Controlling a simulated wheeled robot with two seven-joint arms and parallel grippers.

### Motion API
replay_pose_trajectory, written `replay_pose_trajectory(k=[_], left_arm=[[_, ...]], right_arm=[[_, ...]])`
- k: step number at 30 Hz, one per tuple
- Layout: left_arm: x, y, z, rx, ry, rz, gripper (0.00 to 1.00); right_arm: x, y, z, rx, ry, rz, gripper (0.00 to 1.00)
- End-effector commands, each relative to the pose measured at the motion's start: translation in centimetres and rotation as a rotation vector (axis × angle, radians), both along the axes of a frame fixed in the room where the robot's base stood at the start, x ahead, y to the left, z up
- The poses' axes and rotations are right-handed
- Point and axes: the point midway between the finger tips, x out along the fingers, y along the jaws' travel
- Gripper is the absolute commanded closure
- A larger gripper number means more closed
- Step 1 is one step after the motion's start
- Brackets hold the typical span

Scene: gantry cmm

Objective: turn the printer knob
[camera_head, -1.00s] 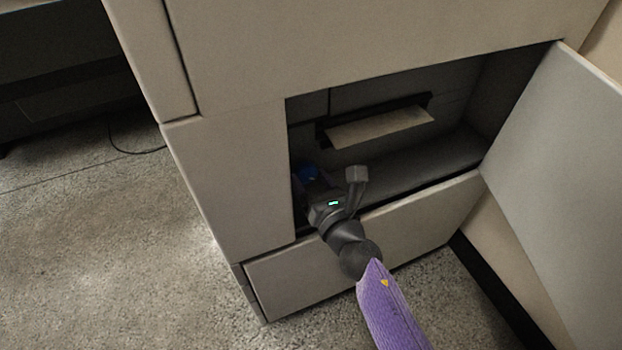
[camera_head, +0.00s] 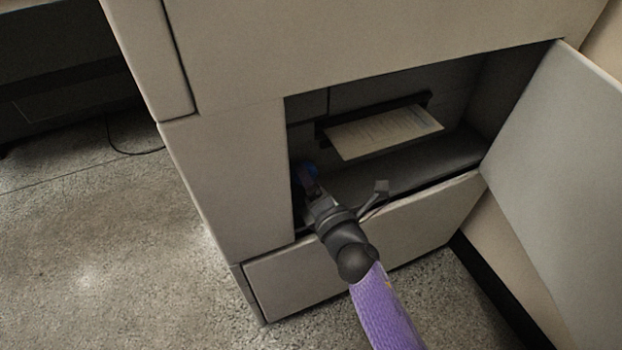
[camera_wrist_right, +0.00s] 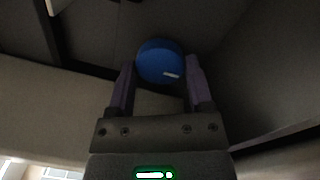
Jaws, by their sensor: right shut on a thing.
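The blue round printer knob (camera_wrist_right: 160,62) sits between the two fingers of my right gripper (camera_wrist_right: 159,85) in the right wrist view. The fingers are shut on its sides, and a pale mark shows on its face. A sheet of printed paper (camera_head: 385,132) sticks out of a dark slot at the back of the bay. My left gripper is not in view.
The bay's door (camera_head: 565,170) stands open at the right. A closed lower panel (camera_head: 370,250) lies below the bay, and the cabinet wall (camera_head: 230,180) is close on the left. Speckled floor (camera_head: 110,250) is clear at the left.

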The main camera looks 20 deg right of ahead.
Motion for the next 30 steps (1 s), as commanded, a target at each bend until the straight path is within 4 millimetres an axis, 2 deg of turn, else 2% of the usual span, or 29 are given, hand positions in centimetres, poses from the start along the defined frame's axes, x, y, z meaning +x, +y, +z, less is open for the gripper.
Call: replay_pose_trajectory(k=[9,24,30], left_arm=[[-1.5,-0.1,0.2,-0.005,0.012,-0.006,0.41],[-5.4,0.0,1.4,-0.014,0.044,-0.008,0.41],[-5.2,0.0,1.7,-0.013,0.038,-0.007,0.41]], right_arm=[[0.0,0.0,0.0,0.296,0.011,-0.001,0.93],[0.0,0.1,0.0,0.738,0.026,-0.001,0.93],[0.0,0.1,-0.1,0.859,0.031,-0.001,0.93]])
